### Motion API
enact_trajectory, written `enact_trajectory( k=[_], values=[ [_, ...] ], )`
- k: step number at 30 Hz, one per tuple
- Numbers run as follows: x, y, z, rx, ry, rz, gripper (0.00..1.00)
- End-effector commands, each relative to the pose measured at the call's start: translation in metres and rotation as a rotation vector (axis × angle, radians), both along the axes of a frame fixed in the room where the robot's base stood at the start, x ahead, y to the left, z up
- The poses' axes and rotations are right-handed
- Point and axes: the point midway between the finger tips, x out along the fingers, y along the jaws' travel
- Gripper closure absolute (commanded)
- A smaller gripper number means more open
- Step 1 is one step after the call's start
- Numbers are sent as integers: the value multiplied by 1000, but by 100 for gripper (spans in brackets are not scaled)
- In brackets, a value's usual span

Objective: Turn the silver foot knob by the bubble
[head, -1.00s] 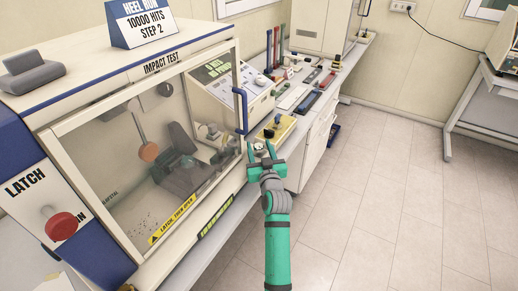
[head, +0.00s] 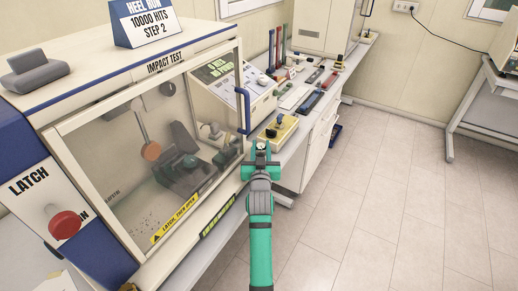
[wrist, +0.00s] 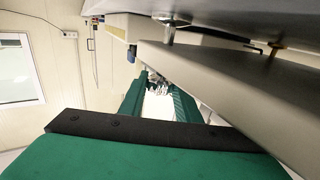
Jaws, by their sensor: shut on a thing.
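My gripper (head: 262,153) is at the right front corner of the impact test machine (head: 150,150), by the bench edge. Its green fingers are closed around a small silver piece, which I take to be the foot knob (head: 262,147). In the wrist view the two green fingers (wrist: 158,105) point away, with small silvery parts between their tips (wrist: 155,80). The fingers hide most of the knob. I cannot make out the bubble in either view.
In the wrist view a pale overhanging slab (wrist: 215,85) runs close at right. Floor at right is clear.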

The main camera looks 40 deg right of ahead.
Motion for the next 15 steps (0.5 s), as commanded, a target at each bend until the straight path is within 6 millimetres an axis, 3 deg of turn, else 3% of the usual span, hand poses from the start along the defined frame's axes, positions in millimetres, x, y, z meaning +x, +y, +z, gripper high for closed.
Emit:
enact_trajectory(
  k=[15],
  values=[
    [-2,-2,0,-2,-2,-52,92]
  ],
)
